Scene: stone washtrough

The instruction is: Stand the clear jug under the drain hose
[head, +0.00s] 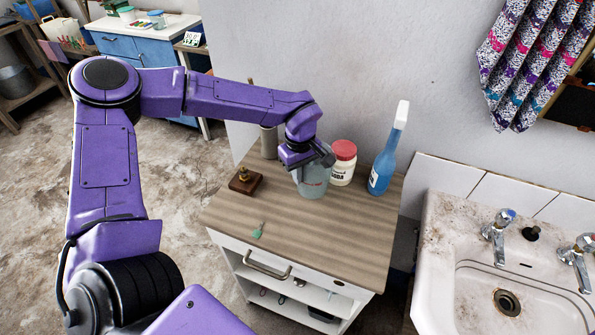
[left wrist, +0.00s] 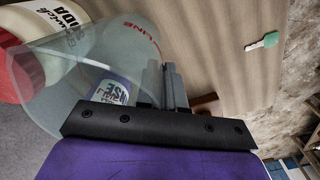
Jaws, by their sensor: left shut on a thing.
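The clear jug (head: 313,184) is at the back of the wooden cabinet top, in front of the red-lidded soda jar. I cannot tell whether its base touches the top. My left gripper (head: 312,163) comes down from above and is shut on the jug's near upper part, covering some of it. In the left wrist view the see-through jug (left wrist: 85,75) fills the upper left, with red lettering on its wall, beside the gripper's fingers (left wrist: 167,85). I see no drain hose in either view. My right gripper is out of view.
A red-lidded soda jar (head: 343,165) and a blue spray bottle (head: 386,158) stand close right of the jug. A brown block with a brass piece (head: 245,181) and a green-headed key (head: 258,230) lie left. The sink (head: 460,285) is at right. The cabinet top's front is mostly clear.

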